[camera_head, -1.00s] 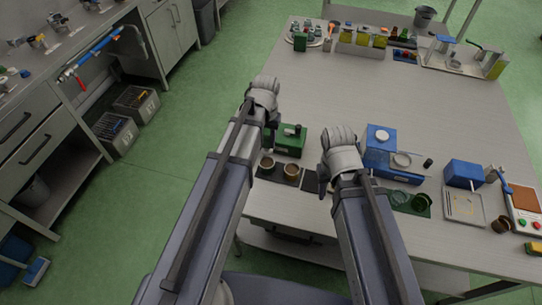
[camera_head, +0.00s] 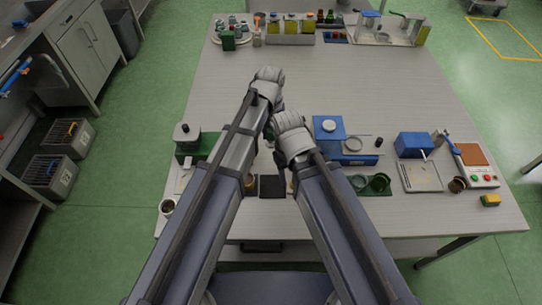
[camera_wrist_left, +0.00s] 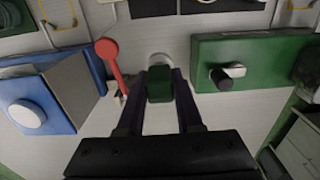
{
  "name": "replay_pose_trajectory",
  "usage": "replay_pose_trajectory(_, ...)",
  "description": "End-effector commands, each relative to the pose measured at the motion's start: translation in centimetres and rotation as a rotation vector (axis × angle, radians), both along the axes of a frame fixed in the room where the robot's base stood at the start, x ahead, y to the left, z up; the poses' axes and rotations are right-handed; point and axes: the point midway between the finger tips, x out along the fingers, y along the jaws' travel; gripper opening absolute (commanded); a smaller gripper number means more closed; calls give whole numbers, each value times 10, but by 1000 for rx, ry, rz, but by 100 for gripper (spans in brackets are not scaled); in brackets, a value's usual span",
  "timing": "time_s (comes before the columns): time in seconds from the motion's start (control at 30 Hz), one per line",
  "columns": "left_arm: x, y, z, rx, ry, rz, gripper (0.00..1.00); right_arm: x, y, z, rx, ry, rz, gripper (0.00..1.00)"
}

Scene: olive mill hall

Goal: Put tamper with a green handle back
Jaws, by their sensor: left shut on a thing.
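In the left wrist view my left gripper (camera_wrist_left: 160,92) is shut on the tamper with a green handle (camera_wrist_left: 160,83). The dark fingers stand on either side of the green handle, and a pale round part shows beyond it. In the head view my left gripper (camera_head: 268,82) is over the middle of the table, its fingers and the tamper hidden. My right gripper (camera_head: 291,136) is just in front of it, its fingers hidden. A dark mat (camera_head: 272,187) lies at the table's front edge, partly behind my arms. A red-handled thing (camera_wrist_left: 107,50) shows beside the left gripper.
A green machine (camera_head: 190,148) stands left and a blue machine (camera_head: 329,128) right of my arms. Jars and bottles line the back. The table's middle is clear.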

Motion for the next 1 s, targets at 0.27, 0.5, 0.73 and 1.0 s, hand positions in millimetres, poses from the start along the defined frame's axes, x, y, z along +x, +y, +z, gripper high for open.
replay_pose_trajectory(0.27, 0, 0, -41, 0, 0, 0, 0, 0, 0, -41, 0, 0, 0, 50)
replay_pose_trajectory(0.5, 0, 0, -62, 0, 0, 0, 0, 0, 0, -62, 0, 0, 0, 50)
replay_pose_trajectory(0.73, 0, 0, -67, 0, 0, 0, 0, 0, 0, -67, 0, 0, 0, 50)
replay_pose_trajectory(1.0, 0, 0, -98, 0, 0, 0, 0, 0, 0, -98, 0, 0, 0, 50)
